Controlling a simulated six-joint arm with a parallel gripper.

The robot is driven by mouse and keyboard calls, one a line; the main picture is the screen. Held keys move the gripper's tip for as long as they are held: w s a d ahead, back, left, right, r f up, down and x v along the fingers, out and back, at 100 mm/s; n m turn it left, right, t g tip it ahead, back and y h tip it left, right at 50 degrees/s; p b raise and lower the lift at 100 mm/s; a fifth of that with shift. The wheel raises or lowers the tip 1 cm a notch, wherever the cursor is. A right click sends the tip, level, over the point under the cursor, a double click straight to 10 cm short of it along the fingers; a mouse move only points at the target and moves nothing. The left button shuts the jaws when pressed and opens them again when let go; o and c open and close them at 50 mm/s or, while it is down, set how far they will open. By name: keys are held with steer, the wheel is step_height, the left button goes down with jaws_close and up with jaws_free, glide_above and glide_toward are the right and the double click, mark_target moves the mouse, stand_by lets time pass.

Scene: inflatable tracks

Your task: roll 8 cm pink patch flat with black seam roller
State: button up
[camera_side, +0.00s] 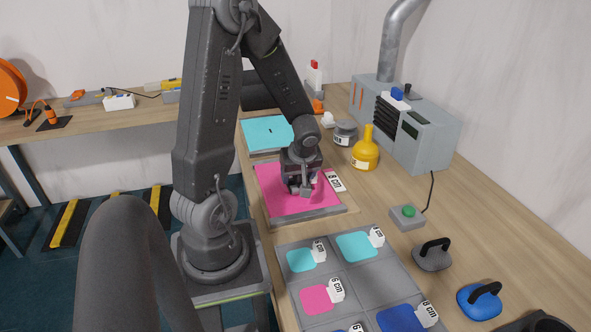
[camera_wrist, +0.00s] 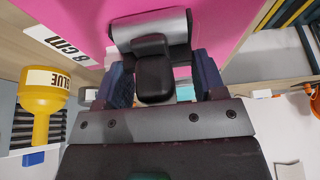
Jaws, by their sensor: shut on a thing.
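A pink sheet (camera_side: 275,195) lies on a board on the bench. A white "8 cm" tag (camera_side: 335,181) shows at its right edge and also in the wrist view (camera_wrist: 62,44). The pink patch's outline cannot be told from the pink sheet. My gripper (camera_side: 301,183) is low over the sheet, close to the tag. In the wrist view my gripper (camera_wrist: 163,82) is shut on the black handle of the seam roller (camera_wrist: 153,72). Its grey cylinder lies across the pink surface and seems to touch it; exact contact is unclear.
A yellow glue bottle (camera_side: 365,152), a grey tin (camera_side: 345,133) and a grey heater box (camera_side: 415,120) stand right of the sheet. A teal sheet (camera_side: 268,133) lies behind. A grey tray (camera_side: 343,268) of tagged patches is in front. Black-handled (camera_side: 432,256) and blue (camera_side: 480,300) tools stand at right.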

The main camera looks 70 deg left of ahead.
steer(key=shift+s+d, duration=0.15)
steer(key=shift+d, duration=0.1)
steer(key=shift+a+r, duration=0.1)
steer(key=shift+a, duration=1.7)
steer(key=shift+a, duration=1.6)
steer(key=shift+r, duration=2.9)
steer(key=shift+r, duration=0.1)
step_height(320, 180, up, 3)
steer(key=shift+f, duration=0.1)
